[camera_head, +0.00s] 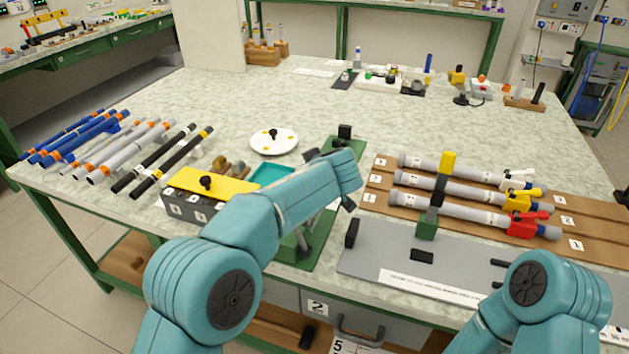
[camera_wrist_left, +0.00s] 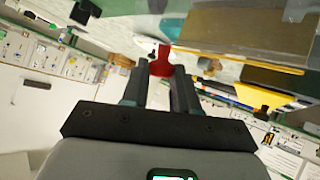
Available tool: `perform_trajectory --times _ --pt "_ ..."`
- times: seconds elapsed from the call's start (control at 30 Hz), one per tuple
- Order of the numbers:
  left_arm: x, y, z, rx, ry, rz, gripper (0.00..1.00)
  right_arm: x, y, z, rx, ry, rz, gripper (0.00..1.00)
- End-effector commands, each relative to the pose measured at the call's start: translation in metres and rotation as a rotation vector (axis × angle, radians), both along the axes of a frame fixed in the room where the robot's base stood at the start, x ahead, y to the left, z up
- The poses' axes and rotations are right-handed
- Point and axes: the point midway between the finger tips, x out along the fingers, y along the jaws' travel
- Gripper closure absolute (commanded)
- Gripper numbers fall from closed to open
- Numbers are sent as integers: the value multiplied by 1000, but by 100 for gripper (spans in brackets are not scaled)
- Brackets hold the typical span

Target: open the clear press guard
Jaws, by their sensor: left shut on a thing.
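My left gripper (camera_wrist_left: 161,70) is shut on a red knob (camera_wrist_left: 163,54), which shows between its fingertips in the left wrist view. In the head view my left arm reaches over the green press (camera_head: 296,248) near the table's front edge, and its dark wrist end (camera_head: 349,203) is at the press's right side. The arm hides much of the press. The clear guard is hard to make out, so I cannot tell how far open it is. My right arm shows at the lower right of the head view, but its gripper is not in view.
A black box with a yellow top (camera_head: 212,182) and a teal tray (camera_head: 272,176) stand left of the press. A grey plate (camera_head: 372,252) and a brown rack (camera_head: 385,182) with grey rods lie to the right. Blue, grey and black rods (camera_head: 165,150) lie at left.

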Motion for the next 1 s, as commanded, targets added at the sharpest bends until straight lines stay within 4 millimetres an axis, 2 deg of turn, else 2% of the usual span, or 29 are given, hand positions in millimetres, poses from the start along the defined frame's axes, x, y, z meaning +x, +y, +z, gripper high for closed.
perform_trajectory --times 0.4,1.0 --pt "6 16 13 -224 69 2 100 0 0 1 0 0 0 57" --pt "7 19 14 -273 85 0 100 0 0 3 0 0 0 57"
